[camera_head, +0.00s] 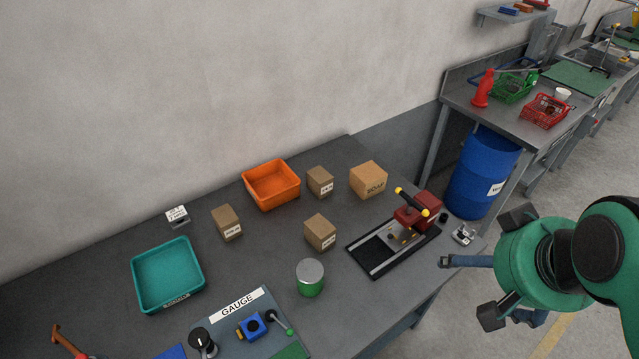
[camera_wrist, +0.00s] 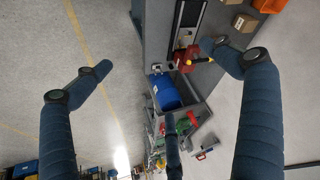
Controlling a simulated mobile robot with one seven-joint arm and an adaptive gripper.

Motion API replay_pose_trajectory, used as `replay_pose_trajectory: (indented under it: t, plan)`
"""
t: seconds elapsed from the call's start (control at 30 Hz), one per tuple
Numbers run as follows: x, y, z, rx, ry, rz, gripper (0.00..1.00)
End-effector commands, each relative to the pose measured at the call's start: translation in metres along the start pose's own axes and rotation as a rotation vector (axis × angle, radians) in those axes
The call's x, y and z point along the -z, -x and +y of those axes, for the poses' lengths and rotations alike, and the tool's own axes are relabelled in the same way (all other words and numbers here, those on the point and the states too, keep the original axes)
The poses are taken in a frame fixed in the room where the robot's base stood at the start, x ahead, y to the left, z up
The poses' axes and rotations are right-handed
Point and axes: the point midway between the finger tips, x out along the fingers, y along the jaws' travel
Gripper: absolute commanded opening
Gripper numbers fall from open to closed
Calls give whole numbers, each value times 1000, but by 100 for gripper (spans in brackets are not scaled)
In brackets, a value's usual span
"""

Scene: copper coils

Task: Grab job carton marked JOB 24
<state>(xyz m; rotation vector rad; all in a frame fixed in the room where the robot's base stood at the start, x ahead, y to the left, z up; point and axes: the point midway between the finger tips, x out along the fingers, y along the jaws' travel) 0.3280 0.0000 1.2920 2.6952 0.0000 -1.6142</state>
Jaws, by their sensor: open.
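Three small brown cartons with white labels stand on the grey bench in the head view: one left of centre (camera_head: 226,222), one at the back beside the orange bin (camera_head: 320,181), one nearer the middle (camera_head: 320,232). Their label print is too small to read surely, so I cannot tell which is JOB 24. One small carton also shows at the top right of the wrist view (camera_wrist: 244,22). My gripper (camera_head: 470,264) is right of the bench, apart from all cartons. Its fingers are spread and empty, also in the wrist view (camera_wrist: 155,60).
A larger SOAP carton (camera_head: 369,181), orange bin (camera_head: 271,186), teal bin (camera_head: 168,276), green can (camera_head: 310,278) and red press fixture (camera_head: 418,212) stand on the bench (camera_head: 265,250). A GAUGE board (camera_head: 243,302) lies in front. A blue drum (camera_head: 482,175) stands beyond the bench.

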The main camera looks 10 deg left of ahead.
Motion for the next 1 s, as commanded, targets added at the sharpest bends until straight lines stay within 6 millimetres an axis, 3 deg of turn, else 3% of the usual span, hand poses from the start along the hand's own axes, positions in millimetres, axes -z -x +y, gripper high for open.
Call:
replay_pose_trajectory:
  t: [0.17,0.37,0.67,1.0]
  plan:
    - [3,0,-1,2,-8,-1,97]
    - [20,-2,-7,16,-73,-8,97]
    - [82,-17,-29,55,-304,-37,97]
    - [158,-52,-63,92,-620,-87,97]
